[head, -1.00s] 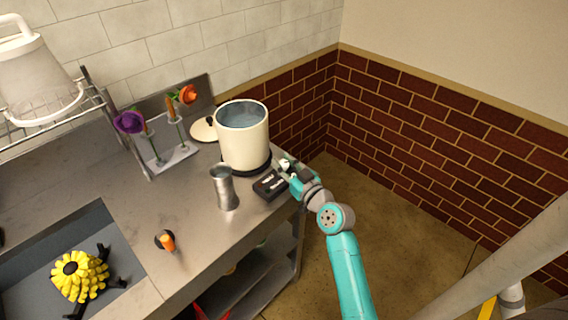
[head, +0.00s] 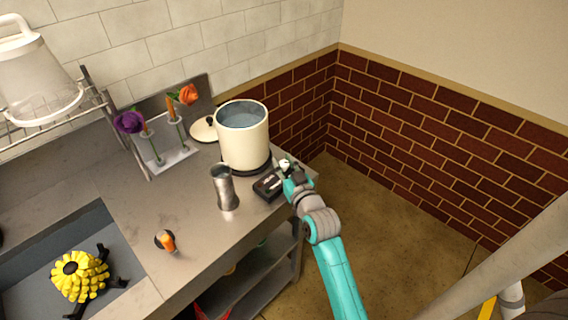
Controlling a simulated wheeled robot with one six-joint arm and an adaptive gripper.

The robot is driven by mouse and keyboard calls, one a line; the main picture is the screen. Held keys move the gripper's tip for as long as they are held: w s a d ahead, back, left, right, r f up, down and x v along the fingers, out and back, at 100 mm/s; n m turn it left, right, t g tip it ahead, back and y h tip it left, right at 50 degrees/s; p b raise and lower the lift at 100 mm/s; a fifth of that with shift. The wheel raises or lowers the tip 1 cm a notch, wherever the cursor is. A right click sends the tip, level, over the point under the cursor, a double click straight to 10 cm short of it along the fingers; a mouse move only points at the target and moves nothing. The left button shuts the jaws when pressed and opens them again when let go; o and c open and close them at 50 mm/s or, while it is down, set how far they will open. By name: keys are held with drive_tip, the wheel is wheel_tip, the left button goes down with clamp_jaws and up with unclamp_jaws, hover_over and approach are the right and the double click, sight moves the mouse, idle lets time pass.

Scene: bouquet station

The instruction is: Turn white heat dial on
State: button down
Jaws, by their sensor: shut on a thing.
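The white heat dial (head: 284,164) shows as a small pale knob at the right end of the counter, beside the base of the cream pot (head: 243,140). My gripper (head: 288,172) is at the dial and shut on it. The wrist hides part of the dial, so its turned angle cannot be read. A black box with white marks (head: 268,186) lies just left of my gripper on the counter.
A metal cup (head: 224,188) stands left of the black box. A flower rack (head: 165,160), a pot lid (head: 204,130) and an orange-handled tool (head: 167,241) are on the counter (head: 120,205). Open floor lies right.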

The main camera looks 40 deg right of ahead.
drive_tip(key=c, duration=0.8)
unclamp_jaws()
drive_tip(key=shift+f, duration=0.1)
drive_tip(key=shift+c, duration=0.2)
drive_tip(key=v, duration=1.2)
